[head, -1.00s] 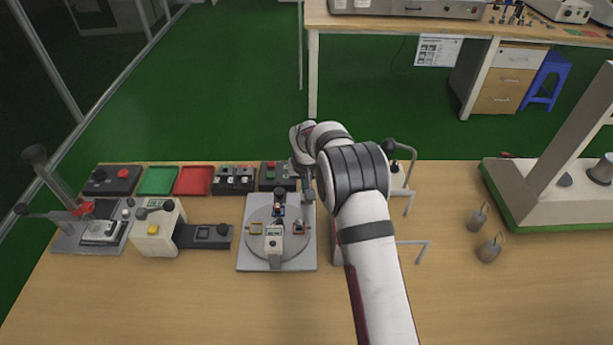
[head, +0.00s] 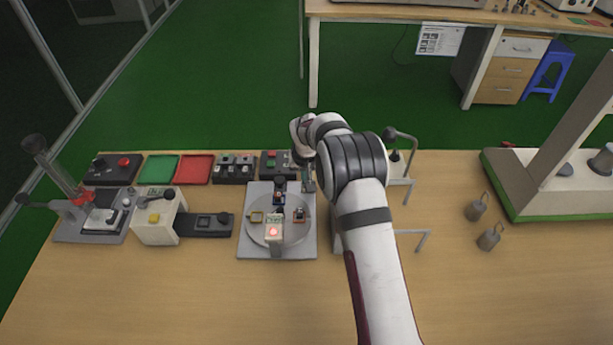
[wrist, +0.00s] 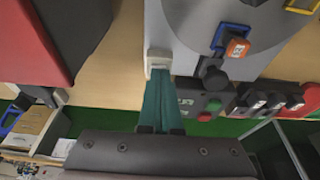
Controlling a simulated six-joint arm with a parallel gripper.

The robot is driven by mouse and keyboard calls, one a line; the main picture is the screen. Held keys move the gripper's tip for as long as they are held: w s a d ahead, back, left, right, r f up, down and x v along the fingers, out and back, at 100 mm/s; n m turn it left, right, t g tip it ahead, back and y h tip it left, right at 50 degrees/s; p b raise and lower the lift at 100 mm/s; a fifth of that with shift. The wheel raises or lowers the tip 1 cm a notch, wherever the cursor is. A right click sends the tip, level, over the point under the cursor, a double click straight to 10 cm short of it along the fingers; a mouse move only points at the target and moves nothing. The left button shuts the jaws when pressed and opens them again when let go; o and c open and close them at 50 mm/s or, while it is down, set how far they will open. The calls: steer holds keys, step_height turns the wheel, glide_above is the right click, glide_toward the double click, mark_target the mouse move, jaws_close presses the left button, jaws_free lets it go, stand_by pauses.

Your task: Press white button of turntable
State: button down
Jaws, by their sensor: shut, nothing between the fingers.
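The turntable (head: 246,245) is a grey square plate with a round disc, in the middle of the table in the head view. Yellow, blue and red-orange holders sit around the disc. A small device (head: 274,222) at its front shows a bright red light. In the wrist view the turntable (wrist: 185,40) fills the top, with a small white button (wrist: 158,55) at its edge. My gripper (wrist: 160,75) is shut and empty, its teal fingertips at the white button and apparently touching it. In the head view my gripper (head: 308,188) is at the plate's far right corner.
A control box (head: 270,168) with a red button stands behind the turntable. A switch box (head: 234,170), red tray (head: 195,170) and green tray (head: 160,170) are farther left. A white device (head: 155,228) stands left. The front table is clear.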

step_height(320, 180, up, 4)
steer(key=shift+f, duration=0.25)
step_height(320, 180, up, 9)
glide_above(306, 197)
steer(key=shift+s+r, duration=0.25)
steer(key=shift+r, duration=0.25)
steer(key=shift+d, duration=0.1)
steer(key=s+d+r+m+g, duration=0.15)
steer(key=s+r, duration=0.25)
steer(key=s, duration=0.4)
steer(key=s+d+r+m, duration=0.1)
steer(key=s+d+r, duration=0.2)
steer(key=s, duration=0.4)
steer(key=s+d+f+m+g+y, duration=0.1)
steer(key=s, duration=1.2)
steer(key=s+f+m+g, duration=0.1)
steer(key=s+m, duration=0.1)
steer(key=s, duration=1.1)
steer(key=shift+d+f+y, duration=0.25)
steer(key=shift+d+y, duration=0.1)
steer(key=shift+y, duration=0.05)
